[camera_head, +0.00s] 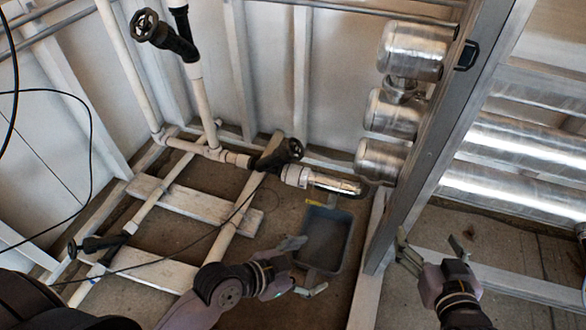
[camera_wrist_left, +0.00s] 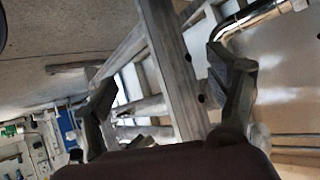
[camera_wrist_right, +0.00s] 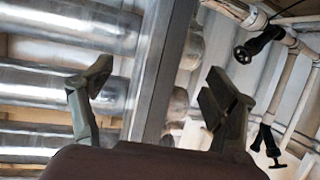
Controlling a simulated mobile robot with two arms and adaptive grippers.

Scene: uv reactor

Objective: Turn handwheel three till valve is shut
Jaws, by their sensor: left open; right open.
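Several black handwheel valves sit on white pipes in the head view. One handwheel (camera_head: 145,25) is at the upper left, another handwheel (camera_head: 295,149) at the centre, and a third handwheel (camera_head: 74,248) at the lower left. I see no numbers, so I cannot tell which is handwheel three. My left gripper (camera_head: 304,267) is open and empty, below the central handwheel and apart from it. My right gripper (camera_head: 430,246) is open and empty, right of the metal post. The right wrist view shows a handwheel (camera_wrist_right: 242,54) and another handwheel (camera_wrist_right: 279,164), both beyond the fingers.
A grey metal post (camera_head: 440,135) stands between the valve area and the large silver pipes (camera_head: 520,145). Silver cylinders (camera_head: 410,50) are stacked beside it. A blue-grey bin (camera_head: 325,238) sits on the floor by my left gripper. A thin black cable (camera_head: 90,120) hangs at the left.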

